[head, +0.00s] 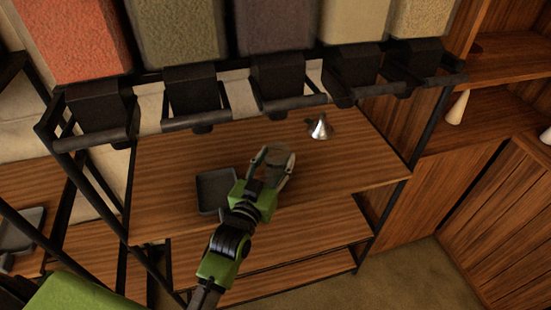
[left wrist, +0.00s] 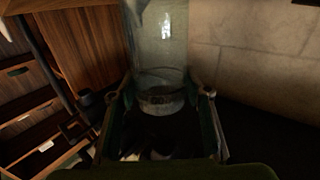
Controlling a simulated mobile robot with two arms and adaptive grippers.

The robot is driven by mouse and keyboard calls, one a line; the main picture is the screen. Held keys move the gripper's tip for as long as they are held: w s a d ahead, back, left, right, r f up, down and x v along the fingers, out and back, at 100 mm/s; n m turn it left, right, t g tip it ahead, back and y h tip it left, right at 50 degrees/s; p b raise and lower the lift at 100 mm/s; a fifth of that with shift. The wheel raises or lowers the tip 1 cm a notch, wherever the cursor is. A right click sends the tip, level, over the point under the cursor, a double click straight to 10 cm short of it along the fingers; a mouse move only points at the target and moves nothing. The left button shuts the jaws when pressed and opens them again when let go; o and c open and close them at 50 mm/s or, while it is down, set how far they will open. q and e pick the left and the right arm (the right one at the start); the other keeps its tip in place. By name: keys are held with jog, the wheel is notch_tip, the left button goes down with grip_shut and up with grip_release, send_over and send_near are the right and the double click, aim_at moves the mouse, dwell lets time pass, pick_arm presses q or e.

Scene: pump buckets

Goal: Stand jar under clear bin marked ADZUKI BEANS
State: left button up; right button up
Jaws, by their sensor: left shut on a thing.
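My left gripper (head: 272,172) is shut on a clear glass jar (head: 278,153), over the wooden shelf below the row of bins. In the left wrist view the jar (left wrist: 160,45) stands between the two fingers (left wrist: 160,110), and its wall is see-through. No labels show, so I cannot tell which is marked ADZUKI BEANS. My right gripper is not in view.
A dark square tray (head: 216,190) lies on the shelf (head: 165,185) left of the gripper. A shiny metal funnel (head: 320,127) stands behind it to the right. Black dispenser spouts (head: 278,80) and rails overhang the shelf. Wooden cabinets (head: 500,200) stand at right.

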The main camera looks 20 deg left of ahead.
pick_arm(q)
jog(key=o, duration=1.3)
jog(key=shift+r, duration=0.1)
jog(key=s, duration=0.4)
jog(key=s+b, duration=0.1)
jog(key=s, duration=0.7)
jog(key=shift+a+b, duration=0.3)
jog(key=shift+b, duration=0.05)
